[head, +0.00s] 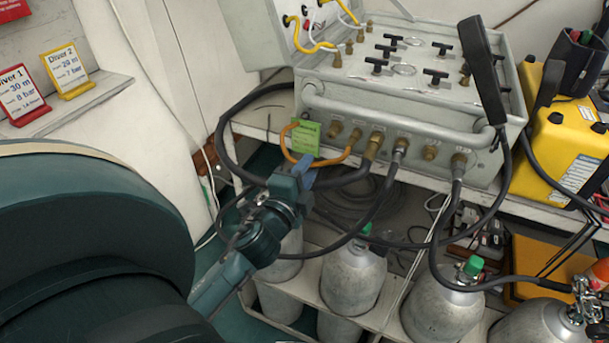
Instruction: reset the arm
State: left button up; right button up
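My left arm comes in from the left and fills the lower left of the head view. My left gripper (303,178) is in front of the grey air panel (330,108), just below a green tag (306,138) and an orange hose loop (287,150) at the panel's left front. The fingertips are small and partly hidden, so I cannot tell whether they are open or shut, or whether they touch the tag or hose. My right gripper is not in view.
Black hoses (375,212) hang from the panel's front fittings near my gripper. Grey cylinders (352,278) stand in a rack below. A yellow case (560,140) is right of the panel. Red and yellow diver cards (68,70) stand on a ledge at the upper left.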

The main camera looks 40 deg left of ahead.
pick_arm(q)
jog(key=shift+s+d, duration=0.1)
jog(key=shift+s, duration=0.3)
